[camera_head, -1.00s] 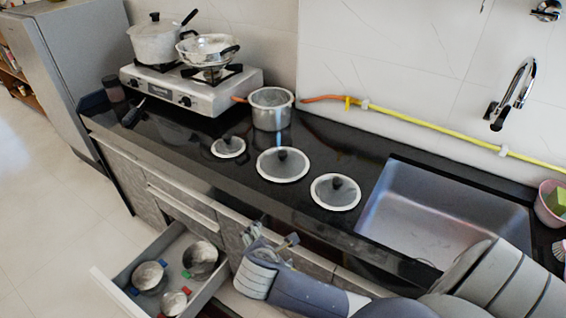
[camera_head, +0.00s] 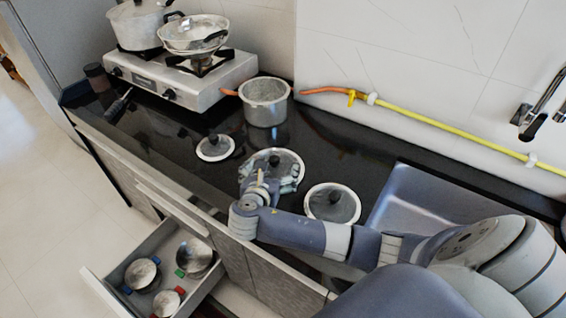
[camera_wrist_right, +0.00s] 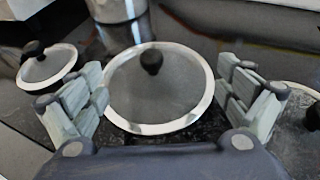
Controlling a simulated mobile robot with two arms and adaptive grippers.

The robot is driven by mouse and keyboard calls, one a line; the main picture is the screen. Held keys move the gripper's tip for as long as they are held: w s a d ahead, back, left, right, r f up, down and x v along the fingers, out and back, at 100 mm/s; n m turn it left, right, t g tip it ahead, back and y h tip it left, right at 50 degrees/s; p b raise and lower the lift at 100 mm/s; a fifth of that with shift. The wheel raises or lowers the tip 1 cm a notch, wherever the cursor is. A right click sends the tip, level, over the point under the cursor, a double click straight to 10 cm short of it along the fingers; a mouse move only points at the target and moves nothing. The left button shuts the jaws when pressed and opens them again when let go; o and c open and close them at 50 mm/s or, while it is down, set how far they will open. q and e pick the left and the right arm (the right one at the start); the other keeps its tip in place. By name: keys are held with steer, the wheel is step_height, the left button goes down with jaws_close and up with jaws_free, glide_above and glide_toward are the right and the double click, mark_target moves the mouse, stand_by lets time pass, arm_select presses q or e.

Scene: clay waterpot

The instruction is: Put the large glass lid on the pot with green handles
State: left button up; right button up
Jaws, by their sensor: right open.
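Three glass lids with pale rims and black knobs lie on the dark counter. The middle one, the large glass lid (camera_head: 284,158), looks the widest; the right wrist view shows it nearly whole (camera_wrist_right: 180,95). My right gripper (camera_head: 266,188) is over its near side, open, with one finger to each side of the lid in the right wrist view (camera_wrist_right: 160,88). Contact cannot be told. The pot with green handles (camera_head: 197,252) sits uncovered in the open drawer (camera_head: 150,243), at the back right. My left gripper is not in view.
A smaller lid (camera_head: 215,147) lies to the left, another lid (camera_head: 340,206) to the right. A saucepan (camera_head: 265,103) stands behind. Blue-handled (camera_head: 141,272) and red-handled pots (camera_head: 166,302) share the drawer. A stove (camera_head: 190,80) and sink (camera_head: 400,200) flank the counter.

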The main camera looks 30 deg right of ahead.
mark_target(273, 162)
steer(key=shift+w+f, duration=0.25)
steer(key=shift+w, duration=0.55)
steer(key=shift+w+d+f, duration=0.1)
steer(key=shift+w+d, duration=0.1)
steer(key=shift+w, duration=0.2)
steer(key=shift+w+d+f+p, duration=0.2)
steer(key=shift+w+d, duration=0.15)
steer(key=shift+d, duration=0.3)
steer(key=shift+w+d+f+p, duration=0.1)
steer(key=shift+w+d+f, duration=0.15)
steer(key=shift+d, duration=0.35)
steer(key=x, duration=0.2)
steer(key=shift+w+f, duration=0.25)
steer(key=shift+w, duration=0.1)
steer(key=shift+d, duration=0.1)
steer(key=shift+c, duration=0.6)
steer(key=shift+s+r, duration=0.1)
steer(key=c, duration=1.8)
jaws_close()
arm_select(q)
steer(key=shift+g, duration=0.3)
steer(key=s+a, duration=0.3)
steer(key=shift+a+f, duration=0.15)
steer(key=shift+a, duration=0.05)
